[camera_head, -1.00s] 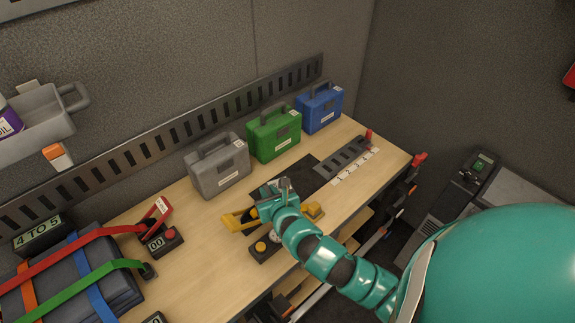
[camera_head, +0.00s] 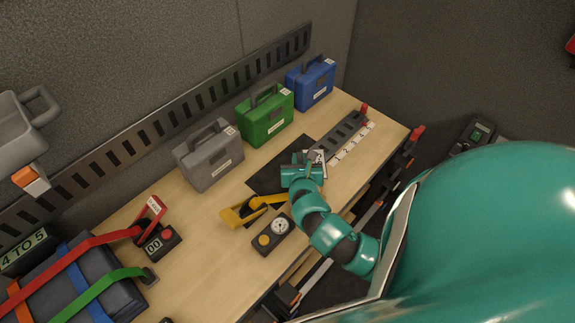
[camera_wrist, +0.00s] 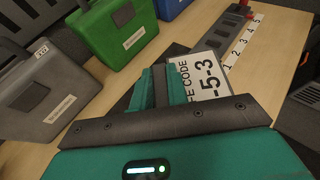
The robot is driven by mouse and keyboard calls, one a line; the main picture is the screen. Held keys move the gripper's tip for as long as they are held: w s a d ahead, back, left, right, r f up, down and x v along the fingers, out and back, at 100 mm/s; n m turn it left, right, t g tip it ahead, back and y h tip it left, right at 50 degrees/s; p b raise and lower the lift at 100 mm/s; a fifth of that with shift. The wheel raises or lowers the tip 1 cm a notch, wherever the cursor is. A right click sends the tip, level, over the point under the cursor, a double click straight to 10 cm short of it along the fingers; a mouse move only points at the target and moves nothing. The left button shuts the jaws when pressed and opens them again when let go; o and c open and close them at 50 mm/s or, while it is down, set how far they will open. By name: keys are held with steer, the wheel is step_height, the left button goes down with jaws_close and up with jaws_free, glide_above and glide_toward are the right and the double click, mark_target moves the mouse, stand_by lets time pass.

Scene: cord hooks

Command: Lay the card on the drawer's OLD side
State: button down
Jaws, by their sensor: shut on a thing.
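My gripper (camera_head: 306,160) is over the dark mat on the bench, near the numbered strip. Its teal fingers show in the wrist view (camera_wrist: 161,88) and are shut on a white card (camera_wrist: 207,82) printed "FE CODE" and "-5-3". The fingers and palm hide the card's left part. In the head view only a small white piece of the card (camera_head: 319,156) shows beside the gripper. I cannot make out a drawer side marked OLD in either view.
Grey (camera_head: 210,160), green (camera_head: 266,118) and blue (camera_head: 311,84) cases stand along the back. A yellow-handled tool (camera_head: 246,212) and a gauge box (camera_head: 272,236) lie nearer me. A slotted rail (camera_head: 343,133) and numbered strip (camera_head: 352,146) are at right. Strapped dark case at left.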

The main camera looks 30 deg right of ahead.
mark_target(287, 159)
steer(key=w+f+b, duration=0.1)
steer(key=w+b, duration=0.1)
steer(key=b, duration=0.1)
steer(key=w+f+b, duration=0.1)
steer(key=w+b, duration=0.1)
steer(key=b, duration=0.1)
steer(key=w+f+b, duration=0.1)
steer(key=f+b, duration=0.1)
steer(key=b, duration=0.1)
steer(key=shift+w+d+f+b, duration=0.1)
steer(key=shift+w+d+b, duration=0.15)
steer(key=shift+w+b, duration=0.15)
steer(key=shift+w+f, duration=0.2)
steer(key=shift+w, duration=0.15)
steer(key=shift+w+f+b, duration=0.5)
steer(key=shift+w+f, duration=0.2)
steer(key=shift+f, duration=0.2)
steer(key=shift+w+d+f, duration=0.1)
steer(key=shift+w+f, duration=0.25)
steer(key=shift+w, duration=0.1)
steer(key=shift+w+f, duration=0.2)
steer(key=shift+f, duration=1.7)
